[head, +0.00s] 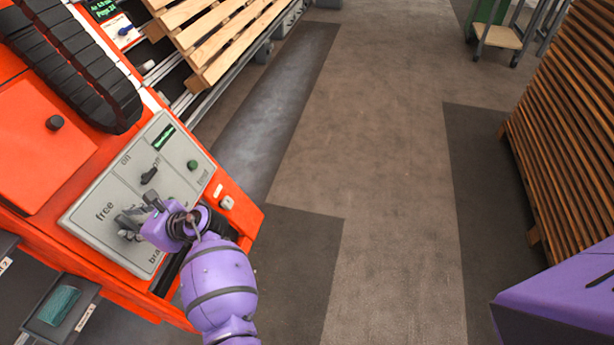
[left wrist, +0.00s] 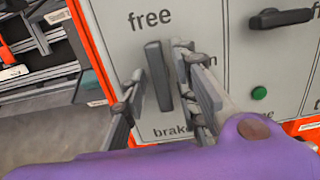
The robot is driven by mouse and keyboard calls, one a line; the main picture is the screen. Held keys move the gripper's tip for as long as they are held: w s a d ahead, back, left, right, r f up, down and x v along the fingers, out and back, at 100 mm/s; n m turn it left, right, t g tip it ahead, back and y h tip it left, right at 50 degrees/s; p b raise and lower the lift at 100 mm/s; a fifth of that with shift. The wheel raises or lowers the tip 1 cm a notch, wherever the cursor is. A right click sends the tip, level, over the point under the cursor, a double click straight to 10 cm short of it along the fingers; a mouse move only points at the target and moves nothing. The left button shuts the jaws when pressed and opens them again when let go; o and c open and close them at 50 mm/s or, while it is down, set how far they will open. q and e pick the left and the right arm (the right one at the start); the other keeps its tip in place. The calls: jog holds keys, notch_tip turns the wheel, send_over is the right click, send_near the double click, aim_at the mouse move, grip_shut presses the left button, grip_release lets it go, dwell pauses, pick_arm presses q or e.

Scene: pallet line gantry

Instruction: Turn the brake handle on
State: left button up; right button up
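The brake handle (left wrist: 158,75) is a dark grey lever on the grey control panel (head: 95,225). In the left wrist view it stands roughly upright, below the word "free" and above the word "brake". My left gripper (left wrist: 165,88) has one finger on each side of the handle. Small gaps seem to show beside it, so the gripper looks open around it; contact is not clear. In the head view my left gripper (head: 132,220) is at the panel's lower part and mostly covers the handle. My right gripper is out of view.
A second black switch (head: 149,176) and a green button (head: 192,165) are on the same panel. The panel sits on an orange cabinet (head: 40,165). A wooden pallet (head: 225,35) lies beyond, and stacked slats (head: 570,130) stand right. The floor between is clear.

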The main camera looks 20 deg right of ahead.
pick_arm(q)
grip_shut()
jog(key=shift+n, duration=0.3)
jog(key=n, duration=0.3)
jog(key=shift+a+n+g, duration=0.1)
jog(key=shift+n+g, duration=0.2)
jog(key=shift+n, duration=0.1)
jog(key=n, duration=0.3)
jog(key=shift+n, duration=0.3)
jog(key=n+g, duration=0.1)
jog(key=n, duration=0.4)
jog(key=shift+n+b, duration=0.35)
jog(key=shift+n, duration=0.05)
jog(key=n, duration=0.4)
jog(key=shift+n+b, duration=0.35)
jog(key=shift+n, duration=0.05)
jog(key=shift+s, duration=0.1)
